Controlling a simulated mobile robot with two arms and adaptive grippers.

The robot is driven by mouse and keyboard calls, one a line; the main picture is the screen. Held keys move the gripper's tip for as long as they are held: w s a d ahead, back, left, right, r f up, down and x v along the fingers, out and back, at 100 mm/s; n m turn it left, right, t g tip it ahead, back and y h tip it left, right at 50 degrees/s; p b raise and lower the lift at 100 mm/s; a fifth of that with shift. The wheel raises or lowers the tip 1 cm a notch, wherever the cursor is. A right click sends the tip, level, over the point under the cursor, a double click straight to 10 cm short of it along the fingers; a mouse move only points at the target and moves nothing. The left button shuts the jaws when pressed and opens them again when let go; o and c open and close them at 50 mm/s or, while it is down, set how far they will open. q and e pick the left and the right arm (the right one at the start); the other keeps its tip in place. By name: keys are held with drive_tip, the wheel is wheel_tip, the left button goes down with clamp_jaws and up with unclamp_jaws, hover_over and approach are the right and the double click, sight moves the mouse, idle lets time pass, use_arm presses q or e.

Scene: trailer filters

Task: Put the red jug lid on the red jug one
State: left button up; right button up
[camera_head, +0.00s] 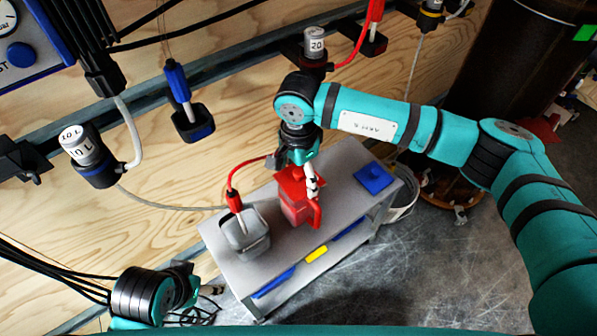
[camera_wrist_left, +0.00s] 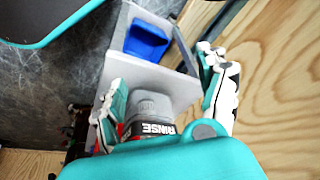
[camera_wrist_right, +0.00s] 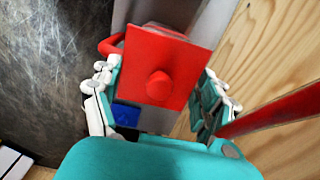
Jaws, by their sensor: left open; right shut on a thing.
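The red jug (camera_head: 299,210) stands on the grey cart top, its handle toward the right front. My right gripper (camera_head: 310,176) is shut on the red jug lid (camera_head: 289,181), which is at the jug's mouth. In the right wrist view the lid (camera_wrist_right: 165,62) is a flat red square with a round knob, between the fingers of my right gripper (camera_wrist_right: 160,100). It hides most of the jug; the jug's handle (camera_wrist_right: 108,44) shows beyond it. I cannot tell whether the lid touches the rim. My left gripper (camera_wrist_left: 168,92) is open and empty, low at the cart's left end.
A grey jug (camera_head: 243,232) with a red-handled tool and hose stands left of the red jug. A label reading RINSE (camera_wrist_left: 153,130) shows in the left wrist view. The wooden wall (camera_head: 150,215) is close behind.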

use_arm(q)
drive_tip(key=shift+w+f, duration=0.15)
drive_tip(key=shift+w, duration=0.05)
drive_tip(key=shift+w+d+b, duration=0.1)
drive_tip(key=shift+w+b, duration=0.15)
drive_tip(key=shift+b, duration=0.1)
drive_tip(key=shift+f+t, duration=0.1)
drive_tip(key=shift+t, duration=0.2)
drive_tip(key=shift+w+d, duration=0.15)
drive_tip(key=shift+w, duration=0.25)
idle(0.3)
drive_tip(key=shift+w+d+r+t, duration=0.1)
drive_tip(key=shift+w+r+t, duration=0.05)
drive_tip(key=shift+w+t, duration=0.15)
drive_tip(key=shift+w+d+r+t, duration=0.1)
drive_tip(key=shift+w+t, duration=0.1)
drive_tip(key=shift+w, duration=0.15)
drive_tip(key=shift+w+d+r+t+h+b, duration=0.15)
drive_tip(key=shift+w+t+b, duration=0.1)
drive_tip(key=shift+w, duration=0.15)
drive_tip(key=shift+w+d+r+t+h+b, duration=0.15)
drive_tip(key=shift+w+t+b, duration=0.1)
drive_tip(key=shift+w, duration=0.15)
idle(0.7)
drive_tip(key=shift+w, duration=0.25)
drive_tip(key=shift+w+d+r+t, duration=0.1)
drive_tip(key=shift+w+t, duration=0.15)
drive_tip(key=shift+t, duration=0.05)
